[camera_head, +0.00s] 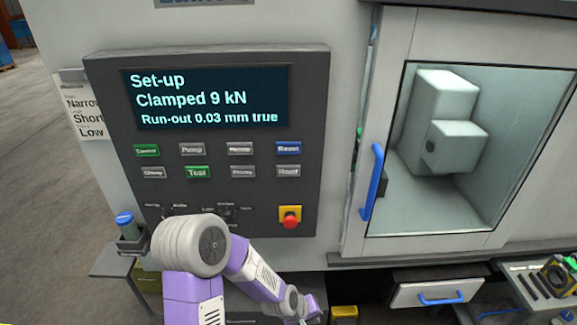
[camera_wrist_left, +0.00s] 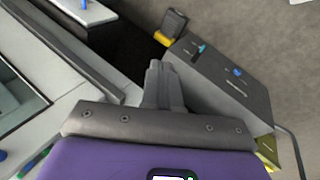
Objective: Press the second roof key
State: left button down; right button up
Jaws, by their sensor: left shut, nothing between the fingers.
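The control panel (camera_head: 225,140) is dark grey, with a lit screen (camera_head: 205,97) reading "Set-up", "Clamped 9 kN" and "Run-out 0.03 mm true". Below it are two rows of small keys. A grey key that reads "Roof" (camera_head: 288,172) is at the right end of the lower row; I see only one key with that label. My left gripper (camera_head: 312,310) is low in the head view, below the panel and apart from the keys. Its shut, empty fingers show in the left wrist view (camera_wrist_left: 163,85). My right gripper is not in view.
A red stop button (camera_head: 290,217) sits below the keys. Right of the panel is a windowed door with a blue handle (camera_head: 373,182). A small shelf (camera_head: 122,262) with a blue-capped container (camera_head: 127,226) is at left. An open drawer (camera_head: 440,290) is at lower right.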

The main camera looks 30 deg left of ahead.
aim_at(288, 171)
pick_arm(q)
jog(key=w+a+r+n+t+y+p, duration=0.1)
jog(key=a+r+n+t, duration=0.1)
jog(key=r, duration=1)
jog(key=w+a+r+n+t+p, duration=0.1)
jog(key=a+r+n, duration=0.3)
jog(key=r, duration=0.8)
jog(key=w+a+r+n+t+y+p, duration=0.1)
jog(key=a+r+n+t, duration=0.2)
jog(key=r, duration=1)
jog(key=shift+a+n+t+y+p, duration=0.3)
jog(key=shift+a+n+t+p, duration=0.1)
jog(key=shift+a, duration=0.1)
jog(key=shift+w, duration=0.15)
jog(key=shift+w+a, duration=0.8)
jog(key=shift+w, duration=0.45)
jog(key=shift+w+a, duration=0.75)
jog(key=shift+w, duration=0.45)
jog(key=shift+w+a, duration=0.8)
jog(key=shift+w, duration=0.45)
jog(key=shift+w+a, duration=0.2)
jog(key=shift+w, duration=0.15)
